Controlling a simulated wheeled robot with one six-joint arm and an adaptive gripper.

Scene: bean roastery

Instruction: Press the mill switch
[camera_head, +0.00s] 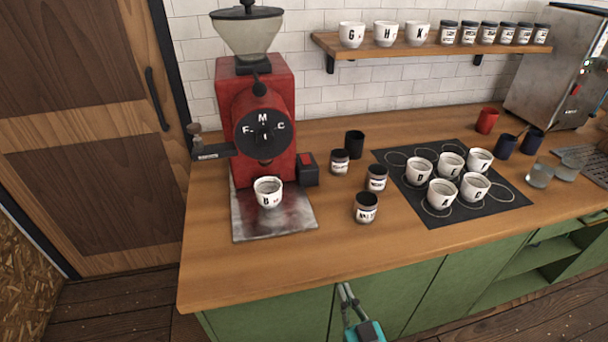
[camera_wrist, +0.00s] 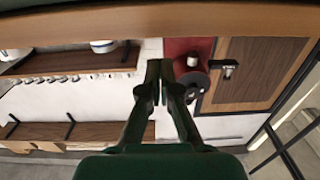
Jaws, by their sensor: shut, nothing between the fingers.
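The red mill (camera_head: 225,100) stands at the left of the counter, with a clear hopper on top and a black dial (camera_head: 262,133) marked F, M and C. A small black box with a red face, which looks like the mill switch (camera_head: 307,168), sits at the mill's lower right side. A white cup marked B (camera_head: 268,191) stands on the metal plate below the dial. My gripper (camera_head: 345,288) is shut and empty, in front of the green cabinet and below the counter's front edge, well apart from the switch. Its closed fingers also show in the wrist view (camera_wrist: 159,68).
The wooden counter (camera_head: 300,235) has a bare front strip. Dark-lidded jars (camera_head: 367,207) and a black cup (camera_head: 354,144) stand right of the switch. Several lettered cups stand on a black mat (camera_head: 480,208). A shelf (camera_head: 430,48) with cups and jars hangs behind.

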